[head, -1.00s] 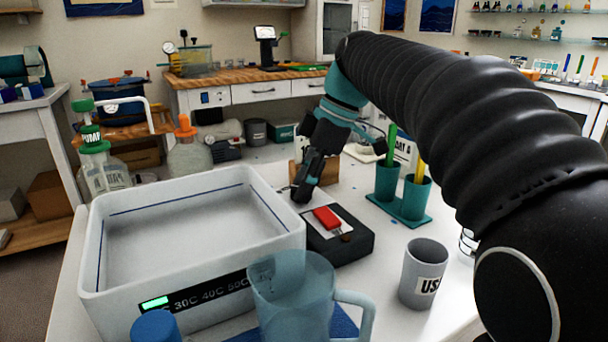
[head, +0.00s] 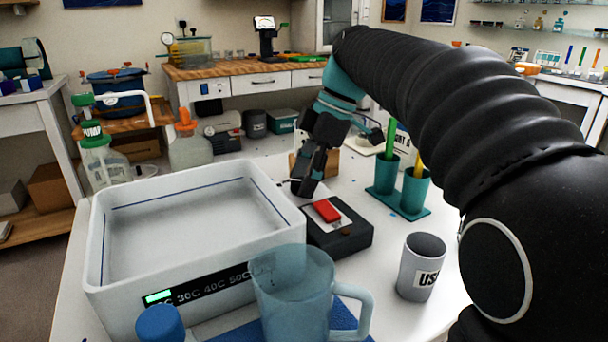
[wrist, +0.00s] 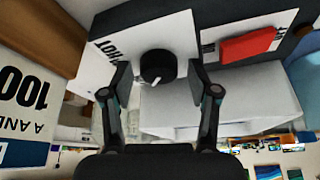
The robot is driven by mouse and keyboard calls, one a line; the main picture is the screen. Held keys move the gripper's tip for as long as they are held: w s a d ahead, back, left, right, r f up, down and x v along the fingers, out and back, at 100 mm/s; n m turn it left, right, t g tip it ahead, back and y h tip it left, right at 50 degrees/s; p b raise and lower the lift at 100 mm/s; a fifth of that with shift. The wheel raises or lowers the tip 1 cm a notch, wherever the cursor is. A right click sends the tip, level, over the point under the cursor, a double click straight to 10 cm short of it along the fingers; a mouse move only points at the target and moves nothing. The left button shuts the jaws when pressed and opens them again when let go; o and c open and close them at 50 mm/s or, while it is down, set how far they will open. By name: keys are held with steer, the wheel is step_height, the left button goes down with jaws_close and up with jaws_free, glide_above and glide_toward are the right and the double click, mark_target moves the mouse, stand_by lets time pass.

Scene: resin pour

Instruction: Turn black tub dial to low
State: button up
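The black dial (wrist: 157,67) shows in the wrist view as a round knob with a white pointer mark. It is on a white plate (wrist: 180,40) with an upside-down label that seems to read HOT. My gripper (wrist: 160,74) is open, with one finger on each side of the dial and a visible gap to each. In the head view my gripper (head: 303,188) points down beside a black box (head: 345,240) with a red switch (head: 327,210). The red switch also shows in the wrist view (wrist: 250,45). The dial is hidden in the head view.
A white water tub (head: 190,270) stands left of the black box. A clear blue jug (head: 290,300) and a grey cup (head: 422,267) stand in front. A teal holder (head: 400,203) with green and yellow sticks is to the right.

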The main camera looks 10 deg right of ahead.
steer(key=v, duration=1.2)
stand_by(0.4)
